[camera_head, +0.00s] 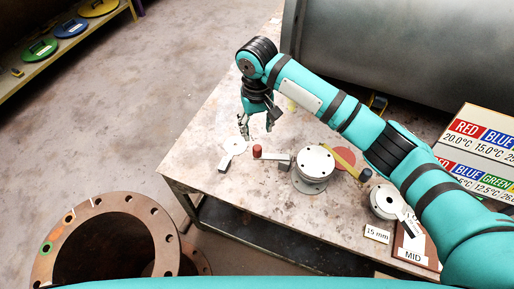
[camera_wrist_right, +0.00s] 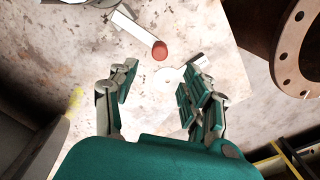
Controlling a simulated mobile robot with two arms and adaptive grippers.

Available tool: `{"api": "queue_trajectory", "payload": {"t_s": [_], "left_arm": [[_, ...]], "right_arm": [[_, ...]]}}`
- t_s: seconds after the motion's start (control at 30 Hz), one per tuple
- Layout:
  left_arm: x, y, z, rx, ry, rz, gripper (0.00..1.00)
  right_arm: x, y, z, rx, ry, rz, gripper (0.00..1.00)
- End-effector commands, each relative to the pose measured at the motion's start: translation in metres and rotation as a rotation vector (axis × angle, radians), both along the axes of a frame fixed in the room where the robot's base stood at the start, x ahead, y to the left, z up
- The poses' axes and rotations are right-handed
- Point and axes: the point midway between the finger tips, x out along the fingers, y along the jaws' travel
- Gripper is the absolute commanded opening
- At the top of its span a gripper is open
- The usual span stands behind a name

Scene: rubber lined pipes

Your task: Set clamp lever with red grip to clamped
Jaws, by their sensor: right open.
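The clamp lever (camera_head: 274,156) is a flat light bar with a red grip (camera_head: 257,151) at its left end. It points left from a round flanged hub (camera_head: 314,164) on the table. In the right wrist view the red grip (camera_wrist_right: 160,50) shows beyond the fingertips, with the lever bar (camera_wrist_right: 132,28) running to the upper left. My right gripper (camera_head: 257,128) is open and empty, above and behind the red grip in the head view, apart from it. In the wrist view the open jaws (camera_wrist_right: 157,80) face the grip. My left gripper is out of view.
A yellow lever (camera_head: 341,156) with a dark grip stands right of the hub. A pale disc with a tab (camera_head: 233,147) lies left of the red grip. A large grey cylinder (camera_head: 400,45) is behind. A rusty flanged pipe (camera_head: 105,240) stands front left. The table's left part (camera_head: 215,115) is clear.

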Motion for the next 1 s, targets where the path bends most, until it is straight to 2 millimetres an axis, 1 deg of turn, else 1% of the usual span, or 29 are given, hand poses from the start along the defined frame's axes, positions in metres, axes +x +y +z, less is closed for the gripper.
{"api": "queue_trajectory", "payload": {"t_s": [0.03,0.13,0.2,0.37,0.5,0.7,0.93,0.97,1.0], "left_arm": [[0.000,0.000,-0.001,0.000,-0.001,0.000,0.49],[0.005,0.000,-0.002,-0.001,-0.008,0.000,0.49],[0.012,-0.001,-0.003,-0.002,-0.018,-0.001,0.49],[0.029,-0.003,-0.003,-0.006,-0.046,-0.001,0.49],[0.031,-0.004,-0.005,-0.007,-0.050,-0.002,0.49],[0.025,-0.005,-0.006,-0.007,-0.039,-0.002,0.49],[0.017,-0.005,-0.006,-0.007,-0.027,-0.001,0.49],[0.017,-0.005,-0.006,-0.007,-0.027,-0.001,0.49],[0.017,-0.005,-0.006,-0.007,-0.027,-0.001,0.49]], "right_arm": [[-0.001,0.000,-0.013,-0.002,0.003,-0.001,0.49],[0.000,-0.001,-0.035,-0.002,0.001,-0.002,0.49],[-0.001,-0.001,-0.051,-0.003,0.002,-0.002,0.49],[0.000,0.000,-0.081,-0.001,0.001,0.000,0.49],[0.000,0.000,-0.099,0.000,0.001,0.000,0.49],[0.000,0.000,-0.110,0.000,-0.001,0.000,0.49],[0.000,0.000,-0.110,0.001,-0.002,0.001,0.49],[0.000,0.000,-0.110,0.000,-0.001,0.001,0.47],[0.000,0.000,-0.110,0.001,-0.002,0.001,0.42]]}}
